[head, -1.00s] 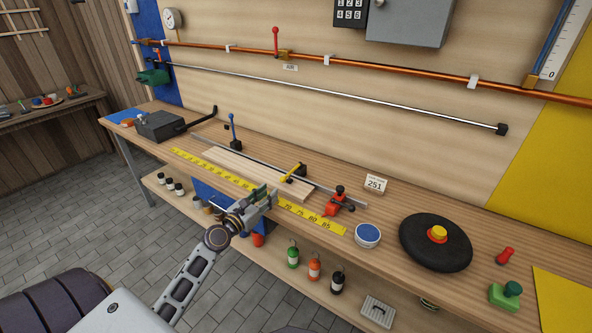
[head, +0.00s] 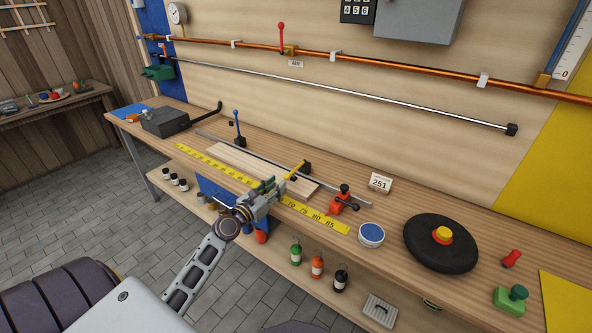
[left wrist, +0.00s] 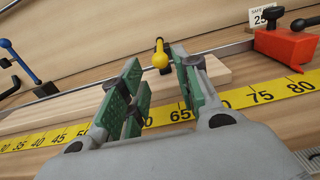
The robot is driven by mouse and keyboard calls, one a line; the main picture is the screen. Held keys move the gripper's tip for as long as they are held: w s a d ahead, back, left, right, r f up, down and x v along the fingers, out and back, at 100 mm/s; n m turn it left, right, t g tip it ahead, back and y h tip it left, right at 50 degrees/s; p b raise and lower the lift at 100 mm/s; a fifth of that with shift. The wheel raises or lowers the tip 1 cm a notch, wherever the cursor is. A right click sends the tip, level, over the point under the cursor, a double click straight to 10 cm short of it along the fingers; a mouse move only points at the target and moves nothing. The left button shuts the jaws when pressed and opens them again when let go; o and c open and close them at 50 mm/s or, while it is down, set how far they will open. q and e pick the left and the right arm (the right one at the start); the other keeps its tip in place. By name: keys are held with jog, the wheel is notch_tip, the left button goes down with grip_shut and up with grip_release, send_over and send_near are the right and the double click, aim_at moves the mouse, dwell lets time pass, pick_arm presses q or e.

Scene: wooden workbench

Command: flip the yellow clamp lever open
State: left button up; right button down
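The yellow clamp lever (head: 295,170) lies tilted over the wooden board (head: 232,163), at a black clamp block (head: 306,168) on the metal rail (head: 338,193). In the left wrist view the yellow lever (left wrist: 160,56) points toward the camera, with its rounded end just beyond the fingertips. My left gripper (head: 276,186) is in front of the board, near the lever's lower end. Its green-padded fingers (left wrist: 160,85) are apart with nothing between them. I cannot tell from these views whether a fingertip touches the lever. My right gripper is not in view.
A blue-handled clamp (head: 238,128) stands to the left and a red clamp (head: 343,198) to the right. A yellow measuring tape (head: 318,217) runs along the bench front. A blue-lidded tin (head: 371,234) and black disc (head: 440,243) sit further right.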

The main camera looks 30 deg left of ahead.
aim_at(296, 168)
pick_arm(q)
jog(key=shift+w+d, duration=0.15)
jog(key=shift+w, duration=1.9)
jog(key=shift+w+d, duration=0.2)
jog(key=shift+w, duration=1.85)
jog(key=shift+w+d, duration=0.15)
jog(key=shift+w, duration=1.9)
grip_shut()
jog(key=shift+f, duration=0.1)
